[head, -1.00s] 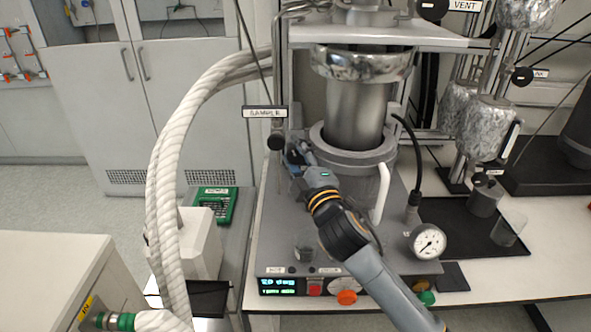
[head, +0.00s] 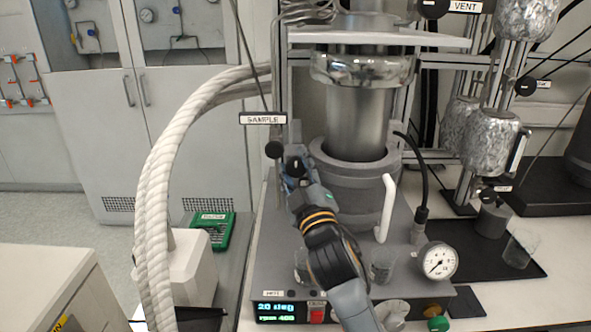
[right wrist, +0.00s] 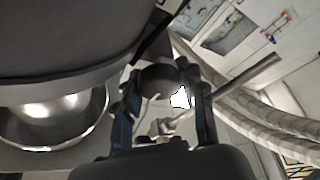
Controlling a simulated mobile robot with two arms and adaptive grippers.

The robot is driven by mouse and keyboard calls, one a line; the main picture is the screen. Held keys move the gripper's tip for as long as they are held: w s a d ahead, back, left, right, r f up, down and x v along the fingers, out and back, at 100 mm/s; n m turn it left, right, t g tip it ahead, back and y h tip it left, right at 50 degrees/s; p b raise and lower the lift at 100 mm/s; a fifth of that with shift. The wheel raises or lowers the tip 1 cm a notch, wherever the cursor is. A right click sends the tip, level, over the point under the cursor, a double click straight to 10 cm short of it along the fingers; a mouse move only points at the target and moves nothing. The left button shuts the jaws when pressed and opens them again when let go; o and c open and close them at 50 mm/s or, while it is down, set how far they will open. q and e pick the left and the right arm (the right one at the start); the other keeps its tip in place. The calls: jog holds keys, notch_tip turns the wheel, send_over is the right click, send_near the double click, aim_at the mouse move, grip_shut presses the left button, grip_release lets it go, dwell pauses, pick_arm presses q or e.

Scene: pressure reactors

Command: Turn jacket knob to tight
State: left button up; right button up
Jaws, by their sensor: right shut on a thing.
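My right gripper (head: 294,168) is at the left side of the steel reactor vessel (head: 358,120), in front of its collar. In the right wrist view its two fingers (right wrist: 161,92) stand either side of a dark rounded knob (right wrist: 158,78) and are shut on it. No label shows on this knob, and in the head view the gripper mostly hides it. Another round black knob (head: 273,150) sits just left of the fingers, under the SAMPLE sign (head: 263,119). My left gripper is not in view.
Thick white braided hoses (head: 160,180) arch on the left. A white handle (head: 386,205), a pressure gauge (head: 437,261) and a small beaker (head: 382,265) stand right of my arm. The lit display (head: 276,311) is at the front. A metal rod (right wrist: 235,85) passes behind the fingers.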

jog(key=o, duration=0.9)
jog(key=v, duration=1.2)
jog(key=shift+f, duration=0.1)
